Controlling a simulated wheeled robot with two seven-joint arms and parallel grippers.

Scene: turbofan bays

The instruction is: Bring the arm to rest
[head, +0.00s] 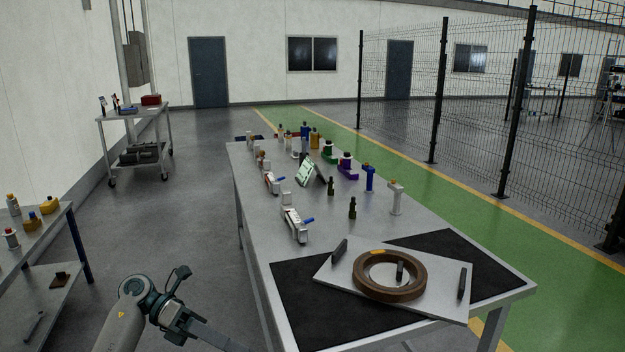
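My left arm comes in at the bottom left, over the floor beside the long table (345,222). Its wrist end, with the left gripper (212,336), is low in the picture, left of the table's near corner. A dark bar runs from it toward the bottom edge. The fingertips are not clear enough to show whether it is open or shut. No held object shows there. My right gripper is out of view.
A brown ring (362,288) lies on a pale board (335,277) with dark upright blocks, on a black mat (293,300). Tools and bottles stand farther along the table. A side bench (45,240) is at left, a cart (133,116) behind. Grey floor between is clear.

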